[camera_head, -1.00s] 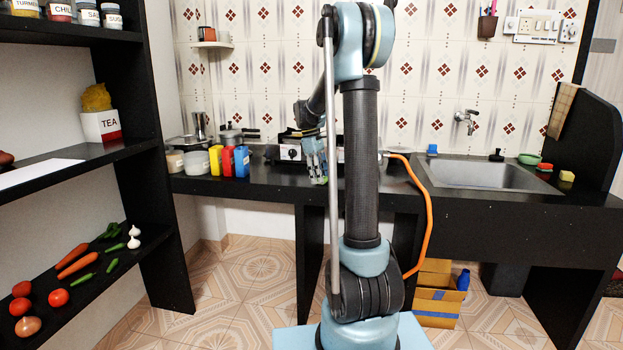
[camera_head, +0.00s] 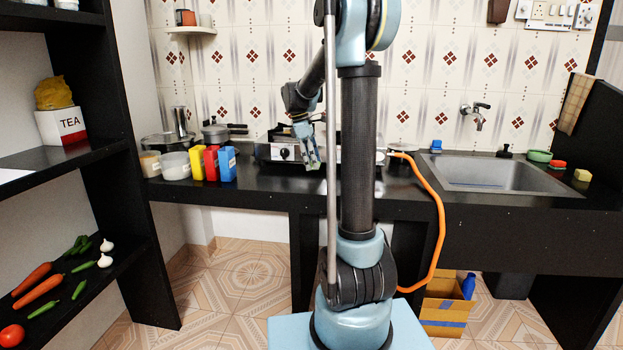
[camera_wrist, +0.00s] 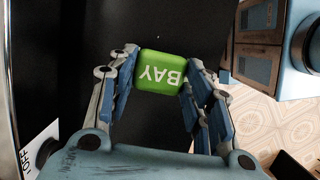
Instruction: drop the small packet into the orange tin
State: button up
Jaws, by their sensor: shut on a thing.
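The small packet (camera_wrist: 162,71) is a green, rounded block lettered "BAY" in the wrist view. My gripper (camera_wrist: 161,78) is shut on it, with a finger on each side. The packet is held over a dark surface that looks like the black counter. In the head view my gripper (camera_head: 312,166) points down in front of the stove, near the counter's front edge. I cannot pick out a clear orange tin. A brownish-orange container (camera_head: 188,18) sits on the small wall shelf, and I cannot tell whether it is the tin.
Yellow (camera_head: 197,165), red (camera_head: 211,162) and blue (camera_head: 228,164) boxes stand on the counter left of the stove (camera_head: 270,151). The sink (camera_head: 490,176) is at the right. An orange hose (camera_head: 437,215) hangs before the counter. The shelf rack (camera_head: 125,170) stands at the left.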

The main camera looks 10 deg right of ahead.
aim_at(312, 183)
jog(key=shift+s+f, duration=0.1)
jog(key=shift+f, duration=2.85)
jog(key=o, duration=0.7)
jog(key=shift+o, duration=0.3)
